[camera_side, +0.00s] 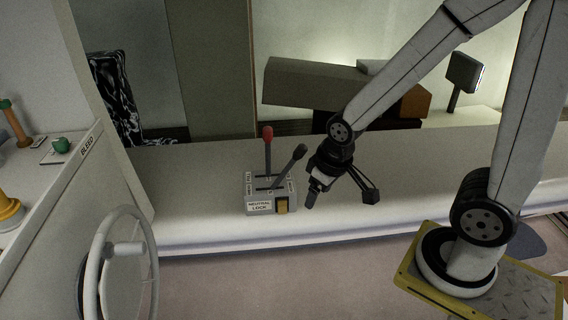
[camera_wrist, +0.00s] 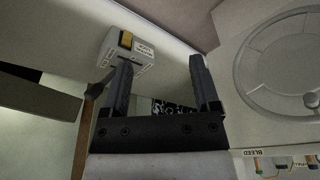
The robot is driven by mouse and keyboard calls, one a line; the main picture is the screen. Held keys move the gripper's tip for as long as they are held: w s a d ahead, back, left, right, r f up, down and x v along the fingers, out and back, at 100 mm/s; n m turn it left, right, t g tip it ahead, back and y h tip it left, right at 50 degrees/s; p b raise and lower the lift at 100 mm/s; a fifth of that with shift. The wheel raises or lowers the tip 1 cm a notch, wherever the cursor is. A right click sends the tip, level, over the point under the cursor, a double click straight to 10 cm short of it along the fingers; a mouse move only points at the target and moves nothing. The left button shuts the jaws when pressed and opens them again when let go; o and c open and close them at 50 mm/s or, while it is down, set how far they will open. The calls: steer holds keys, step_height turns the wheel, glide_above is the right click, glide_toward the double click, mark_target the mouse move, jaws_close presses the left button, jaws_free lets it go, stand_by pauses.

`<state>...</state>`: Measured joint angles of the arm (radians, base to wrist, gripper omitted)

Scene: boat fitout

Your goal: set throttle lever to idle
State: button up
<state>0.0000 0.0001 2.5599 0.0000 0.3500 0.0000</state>
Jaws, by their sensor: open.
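The throttle box (camera_side: 262,205) is a pale grey block on the white counter, with a "NEUTRAL LOCK" label and an amber switch (camera_side: 282,205) on its front. One lever has a red knob (camera_side: 267,132) and stands nearly upright. The other has a black knob (camera_side: 299,152) and leans to the right. Which one is the throttle lever cannot be read from the labels. My gripper (camera_side: 341,199) is open and empty, just right of the box, pointing down. In the wrist view the box (camera_wrist: 112,48) is at upper left, partly behind a finger of my gripper (camera_wrist: 160,65).
A white steering wheel (camera_side: 125,265) stands at front left, beside a panel marked "BLEED" (camera_side: 88,141) with a green knob (camera_side: 61,145). A dark boxy unit (camera_side: 310,85) is behind the counter. The counter (camera_side: 190,185) left of the box is clear.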

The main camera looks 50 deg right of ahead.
step_height(320, 180, up, 2)
steer(key=n+t+y, duration=0.2)
steer(key=n, duration=0.3)
glide_above(270, 128)
steer(key=s+d, duration=0.1)
steer(key=s, duration=0.1)
steer(key=shift+f+g, duration=0.1)
steer(key=shift+g, duration=0.2)
steer(key=shift+m, duration=0.3)
steer(key=shift+x, duration=3.8)
steer(key=shift+w, duration=0.1)
jaws_close()
